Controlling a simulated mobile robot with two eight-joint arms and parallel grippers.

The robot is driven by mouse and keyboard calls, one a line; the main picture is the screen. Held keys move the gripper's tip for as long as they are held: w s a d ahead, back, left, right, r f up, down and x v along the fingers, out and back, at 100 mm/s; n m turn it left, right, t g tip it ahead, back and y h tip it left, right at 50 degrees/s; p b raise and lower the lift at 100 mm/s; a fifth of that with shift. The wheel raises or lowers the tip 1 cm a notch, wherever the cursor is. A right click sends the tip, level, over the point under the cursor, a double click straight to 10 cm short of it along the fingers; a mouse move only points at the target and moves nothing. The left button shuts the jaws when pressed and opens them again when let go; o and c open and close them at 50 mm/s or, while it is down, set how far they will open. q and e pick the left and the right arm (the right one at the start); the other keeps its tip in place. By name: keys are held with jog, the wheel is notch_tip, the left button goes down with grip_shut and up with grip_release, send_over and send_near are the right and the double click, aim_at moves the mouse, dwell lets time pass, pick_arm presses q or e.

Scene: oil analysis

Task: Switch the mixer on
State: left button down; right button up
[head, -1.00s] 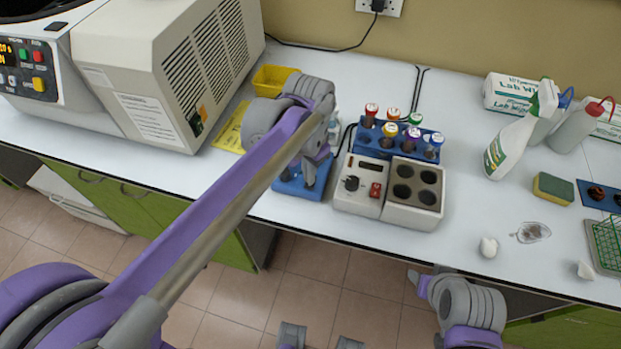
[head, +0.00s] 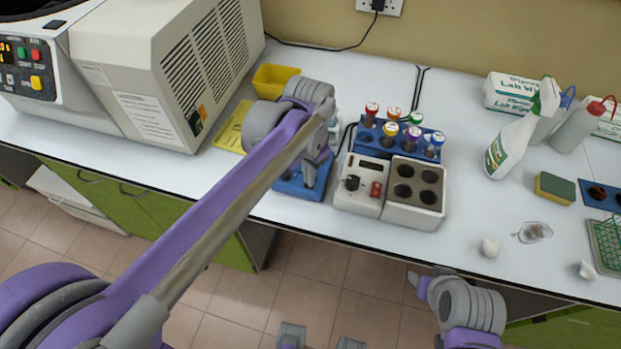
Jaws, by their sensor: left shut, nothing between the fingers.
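A small device with a blue base (head: 291,187), which looks like the mixer, stands near the front edge of the bench. My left arm and gripper cover most of it, so its switch is hidden. My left gripper (head: 311,178) is shut and empty, pointing down over the blue base. I cannot tell whether its tips touch the device. My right gripper (head: 424,282) is low at the bottom right, in front of the bench edge and away from the device; its finger opening is unclear.
Right of the blue base stands a white block heater (head: 415,192) with a knob and red switch. Behind it is a blue rack (head: 370,138) of capped tubes. A yellow tray (head: 275,80) and a large grey machine (head: 165,70) are left. Spray bottle (head: 511,143) and sponge (head: 555,188) are right.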

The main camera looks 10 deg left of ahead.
pick_arm(q)
jog(key=shift+f, duration=0.4)
pick_arm(e)
jog(key=shift+f, duration=0.25)
pick_arm(q)
jog(key=shift+r, duration=0.1)
pick_arm(e)
jog(key=shift+s, duration=0.1)
pick_arm(q)
jog(key=shift+r+p, duration=2.05)
jog(key=shift+r, duration=1.4)
pick_arm(e)
jog(key=r, duration=0.1)
jog(key=w+r, duration=0.1)
jog(key=r, duration=0.3)
jog(key=shift+w+r, duration=0.25)
jog(key=shift+w, duration=0.1)
pick_arm(q)
jog(key=s+a+f+n+t, duration=0.2)
jog(key=s+a+f+n, duration=0.1)
jog(key=s, duration=0.3)
jog(key=s+a+f+n+t, duration=0.3)
jog(key=s+f, duration=0.2)
jog(key=s, duration=0.2)
jog(key=shift+s+a+t, duration=0.3)
